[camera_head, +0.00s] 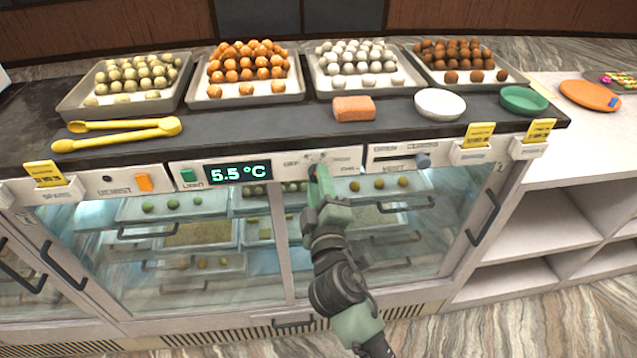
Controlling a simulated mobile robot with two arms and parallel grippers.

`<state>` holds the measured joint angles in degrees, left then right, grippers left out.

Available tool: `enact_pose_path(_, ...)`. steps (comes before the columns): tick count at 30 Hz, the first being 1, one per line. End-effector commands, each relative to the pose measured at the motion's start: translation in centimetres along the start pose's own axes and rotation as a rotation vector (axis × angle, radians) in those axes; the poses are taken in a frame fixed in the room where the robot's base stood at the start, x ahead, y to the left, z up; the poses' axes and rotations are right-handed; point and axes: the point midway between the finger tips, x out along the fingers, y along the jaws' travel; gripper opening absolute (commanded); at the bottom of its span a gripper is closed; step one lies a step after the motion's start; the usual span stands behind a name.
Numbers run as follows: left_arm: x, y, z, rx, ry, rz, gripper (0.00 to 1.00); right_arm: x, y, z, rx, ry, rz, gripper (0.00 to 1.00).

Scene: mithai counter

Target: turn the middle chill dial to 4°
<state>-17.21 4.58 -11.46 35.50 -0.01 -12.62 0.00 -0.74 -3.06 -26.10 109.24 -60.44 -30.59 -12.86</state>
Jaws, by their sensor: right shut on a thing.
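The chill dial sits on the white control panel (345,157) at the front of the counter, in the middle of the head view. The dial itself is mostly hidden behind my right gripper (315,173). That gripper reaches up from below and is shut on the dial. Some dial markings show above it, with "OFF" at its left. The temperature display (238,173) left of the dial reads 5.5 °C in green-white digits. My left gripper is not in view.
A green light switch (187,176), an orange switch (144,182) and a vent slider (423,161) share the front strip. Sweet trays, yellow tongs (118,139), an orange block (354,109) and bowls stand on the counter above. Glass doors with handles lie below.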

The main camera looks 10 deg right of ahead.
Motion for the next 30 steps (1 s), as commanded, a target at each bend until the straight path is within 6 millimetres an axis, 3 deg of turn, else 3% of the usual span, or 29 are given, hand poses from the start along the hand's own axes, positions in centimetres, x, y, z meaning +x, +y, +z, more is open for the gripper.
enact_pose_path(4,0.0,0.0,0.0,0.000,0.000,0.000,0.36,0.1,0.4,-0.1,0.001,0.003,0.008,0.00)
enact_pose_path(5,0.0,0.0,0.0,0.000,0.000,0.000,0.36,0.1,0.4,-0.1,0.001,0.003,0.008,0.42)
enact_pose_path(6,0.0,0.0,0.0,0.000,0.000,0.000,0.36,0.1,0.4,-0.1,0.001,0.003,0.008,0.53)
enact_pose_path(7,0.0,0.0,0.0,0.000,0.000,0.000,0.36,0.1,0.4,-0.1,0.001,0.003,0.007,0.55)
enact_pose_path(17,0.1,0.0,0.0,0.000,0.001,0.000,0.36,-0.2,0.0,0.0,0.002,0.001,0.002,0.55)
enact_pose_path(30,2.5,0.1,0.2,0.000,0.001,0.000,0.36,-6.6,-0.2,0.1,0.003,0.001,0.002,0.55)
